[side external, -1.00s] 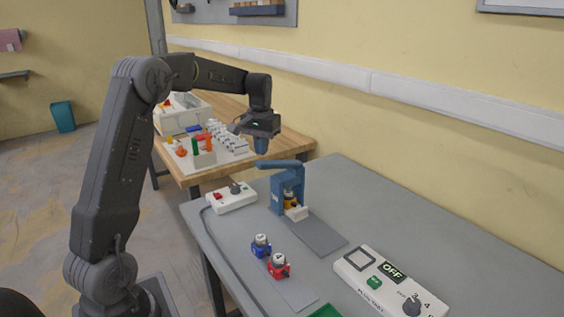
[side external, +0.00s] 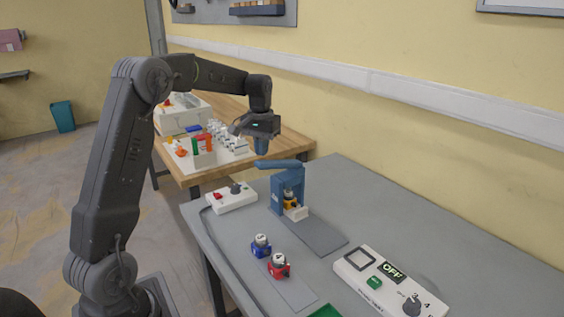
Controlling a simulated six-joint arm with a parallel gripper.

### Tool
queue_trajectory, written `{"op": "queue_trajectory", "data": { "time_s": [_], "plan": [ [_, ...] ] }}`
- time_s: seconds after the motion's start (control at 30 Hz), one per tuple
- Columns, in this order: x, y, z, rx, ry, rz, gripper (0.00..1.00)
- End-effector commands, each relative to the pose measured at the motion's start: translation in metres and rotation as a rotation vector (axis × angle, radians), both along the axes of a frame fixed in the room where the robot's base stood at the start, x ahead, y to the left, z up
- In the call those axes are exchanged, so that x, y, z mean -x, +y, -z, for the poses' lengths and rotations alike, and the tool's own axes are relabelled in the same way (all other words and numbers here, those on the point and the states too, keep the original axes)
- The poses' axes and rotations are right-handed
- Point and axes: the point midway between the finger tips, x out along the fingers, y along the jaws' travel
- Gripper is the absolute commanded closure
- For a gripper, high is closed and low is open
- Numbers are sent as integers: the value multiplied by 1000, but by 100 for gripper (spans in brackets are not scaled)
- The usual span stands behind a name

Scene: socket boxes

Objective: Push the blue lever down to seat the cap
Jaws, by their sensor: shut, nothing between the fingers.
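The blue lever (side external: 281,164) sticks out to the left from the top of a blue press (side external: 276,192) and lies about level. A yellow socket box (side external: 290,202) with a dark and pale top sits in the press; the cap's exact seating is too small to tell. My gripper (side external: 261,149) points down, shut and empty, just above the left end of the lever. Whether the fingertips touch the lever I cannot tell.
A blue box (side external: 261,247) and a red box (side external: 279,267) stand on a grey strip at the front. A white control box reading OFF (side external: 376,283) is at right, another white box (side external: 232,199) left of the press. A wooden table (side external: 290,145) stands behind.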

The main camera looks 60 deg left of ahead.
Motion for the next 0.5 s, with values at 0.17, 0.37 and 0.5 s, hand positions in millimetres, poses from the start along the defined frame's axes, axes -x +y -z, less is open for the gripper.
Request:
{"op": "queue_trajectory", "data": {
  "time_s": [0.17, 0.37, 0.5],
  "plan": [
    [0, 0, 6, 2, 3, 0, 100],
    [0, 0, 11, 1, 1, 0, 100],
    [0, 0, 15, 1, 1, 0, 100]
  ]
}}
